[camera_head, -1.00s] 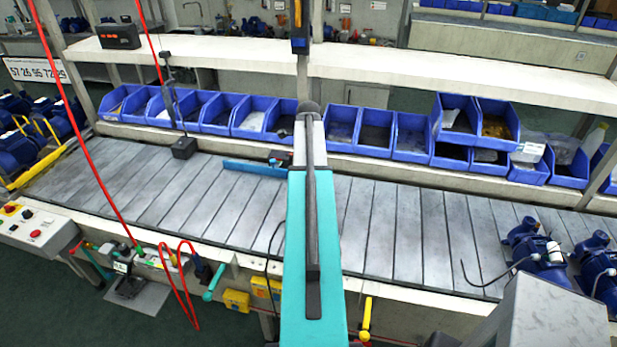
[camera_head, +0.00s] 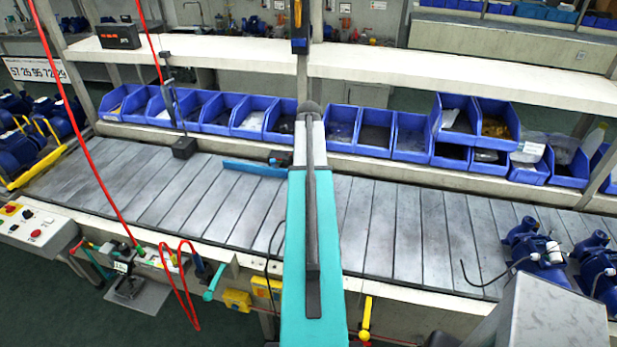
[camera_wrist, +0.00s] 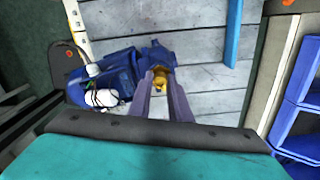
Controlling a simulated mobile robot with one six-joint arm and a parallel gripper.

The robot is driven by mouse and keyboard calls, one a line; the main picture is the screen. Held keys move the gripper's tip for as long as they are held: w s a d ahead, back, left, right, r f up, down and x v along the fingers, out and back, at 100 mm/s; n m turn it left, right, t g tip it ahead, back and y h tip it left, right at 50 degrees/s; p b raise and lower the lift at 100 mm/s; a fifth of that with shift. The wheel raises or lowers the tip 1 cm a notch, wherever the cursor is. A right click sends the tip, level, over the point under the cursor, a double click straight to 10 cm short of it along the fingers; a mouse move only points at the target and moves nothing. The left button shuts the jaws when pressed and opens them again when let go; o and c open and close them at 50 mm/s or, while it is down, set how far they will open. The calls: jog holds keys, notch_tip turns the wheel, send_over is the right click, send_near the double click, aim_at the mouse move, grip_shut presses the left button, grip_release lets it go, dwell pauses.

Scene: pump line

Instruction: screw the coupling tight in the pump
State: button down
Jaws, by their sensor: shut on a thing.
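In the wrist view a blue pump (camera_wrist: 125,68) lies on the grey slatted conveyor, with white parts on its left side. A brass coupling (camera_wrist: 160,83) sits at the pump's near right end, between the fingertips of my gripper (camera_wrist: 160,88). My gripper is shut on the coupling. The coupling appears to be at the pump's port, but how deep it sits or whether it is tight cannot be told. In the head view my arm hides the gripper, the coupling and this pump.
A blue bar (camera_head: 253,168) lies on the conveyor (camera_head: 400,225); it also shows in the wrist view (camera_wrist: 233,32). Blue bins (camera_head: 411,134) line the back. Other blue pumps (camera_head: 537,255) stand at the right. A red hose (camera_head: 100,185) hangs at the left.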

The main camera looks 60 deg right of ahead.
jog(key=shift+f+m, duration=0.1)
jog(key=shift+m, duration=0.8)
jog(key=c, duration=1.7)
grip_release()
jog(key=shift+n, duration=0.3)
jog(key=shift+n, duration=1.5)
jog(key=shift+n, duration=1.7)
